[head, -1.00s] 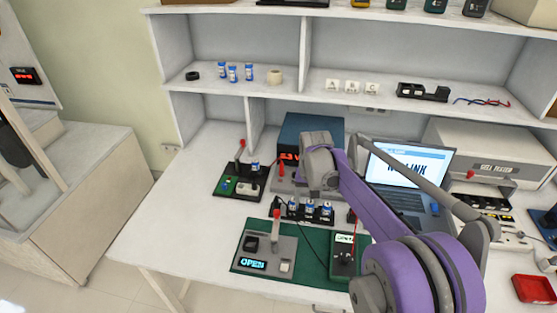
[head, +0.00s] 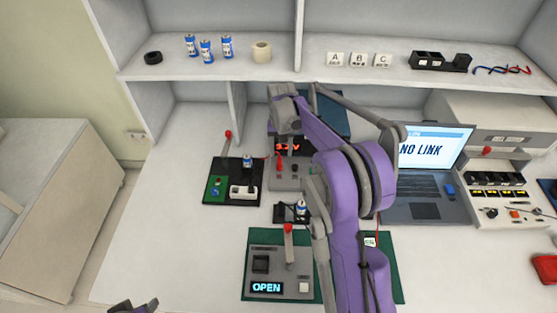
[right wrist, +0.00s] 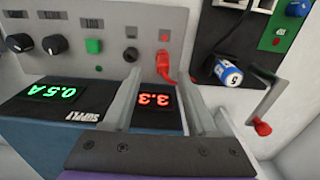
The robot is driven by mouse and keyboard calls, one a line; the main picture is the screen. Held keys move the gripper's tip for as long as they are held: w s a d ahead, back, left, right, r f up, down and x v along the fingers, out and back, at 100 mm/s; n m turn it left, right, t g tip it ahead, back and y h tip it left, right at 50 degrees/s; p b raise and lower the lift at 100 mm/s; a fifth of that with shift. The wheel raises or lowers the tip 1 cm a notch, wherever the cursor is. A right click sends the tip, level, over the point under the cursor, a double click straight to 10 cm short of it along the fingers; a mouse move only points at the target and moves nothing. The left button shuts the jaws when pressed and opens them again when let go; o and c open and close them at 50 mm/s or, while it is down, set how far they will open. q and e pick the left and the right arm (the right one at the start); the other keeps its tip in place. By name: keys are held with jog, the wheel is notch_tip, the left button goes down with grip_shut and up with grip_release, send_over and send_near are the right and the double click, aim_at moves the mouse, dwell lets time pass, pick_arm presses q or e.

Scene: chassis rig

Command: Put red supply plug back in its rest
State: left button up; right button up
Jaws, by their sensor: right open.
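In the head view my right arm hides part of the supply. Only a dark piece of my left gripper (head: 135,306) shows at the bottom edge.
A black board (head: 215,200) with a red-tipped lever and a blue battery stands left of the supply. In front are a small battery holder (head: 283,213) and a green mat (head: 247,292) with an OPEN panel. The laptop (head: 440,190) is at right. The left bench top is clear.

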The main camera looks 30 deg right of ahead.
aim_at(279, 158)
jog(key=f, duration=0.5)
jog(key=shift+w+a, duration=0.1)
jog(key=shift+a, duration=0.1)
grip_shut()
